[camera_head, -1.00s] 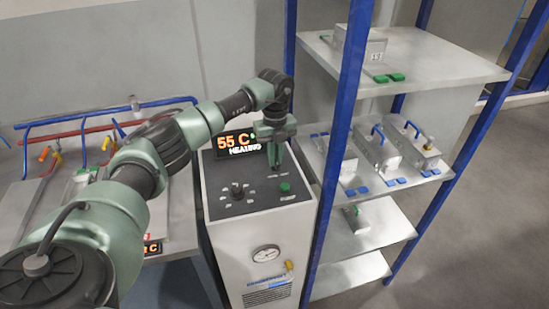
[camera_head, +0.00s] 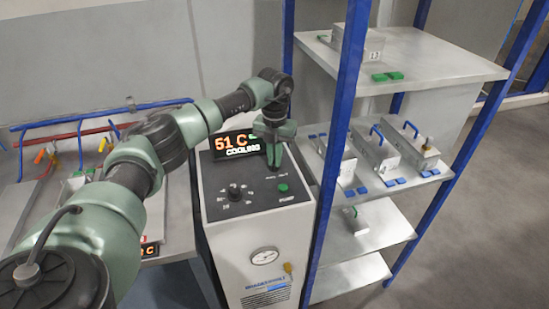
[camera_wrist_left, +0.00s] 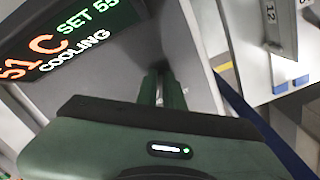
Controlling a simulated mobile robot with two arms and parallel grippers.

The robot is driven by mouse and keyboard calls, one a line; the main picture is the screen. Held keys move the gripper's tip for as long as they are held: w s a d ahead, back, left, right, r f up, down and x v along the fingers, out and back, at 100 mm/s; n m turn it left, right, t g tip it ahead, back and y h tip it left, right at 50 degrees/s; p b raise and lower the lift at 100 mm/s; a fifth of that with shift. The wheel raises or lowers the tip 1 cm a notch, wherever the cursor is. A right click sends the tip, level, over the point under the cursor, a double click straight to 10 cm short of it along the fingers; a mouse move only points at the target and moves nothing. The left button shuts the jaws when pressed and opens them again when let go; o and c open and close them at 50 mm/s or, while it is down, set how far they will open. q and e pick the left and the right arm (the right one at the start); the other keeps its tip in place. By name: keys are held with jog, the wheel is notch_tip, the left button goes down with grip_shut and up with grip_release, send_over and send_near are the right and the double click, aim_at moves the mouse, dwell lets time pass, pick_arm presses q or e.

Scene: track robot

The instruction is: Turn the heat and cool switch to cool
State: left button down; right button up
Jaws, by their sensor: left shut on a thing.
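The grey machine (camera_head: 262,222) stands in the middle of the head view. Its display (camera_head: 238,145) reads 51 C and COOLING; in the wrist view the display (camera_wrist_left: 72,35) also shows SET 55. My left gripper (camera_head: 276,166) points down at the back right of the control panel, just right of the display. It is shut on the heat and cool switch, which the fingers hide. In the wrist view the fingers of my left gripper (camera_wrist_left: 160,88) are close together against the panel. My right gripper is in neither view.
A black dial (camera_head: 236,193) and a green button (camera_head: 283,188) sit on the panel in front of the gripper. A blue-posted shelf rack (camera_head: 345,110) with metal boxes stands close on the right. A bench with red and blue pipes (camera_head: 85,125) is on the left.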

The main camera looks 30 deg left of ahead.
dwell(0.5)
pick_arm(q)
jog(key=c, duration=1.5)
grip_release()
jog(key=shift+c, duration=0.2)
notch_tip(320, 180, up, 8)
jog(key=shift+b, duration=0.85)
jog(key=shift+f, duration=0.1)
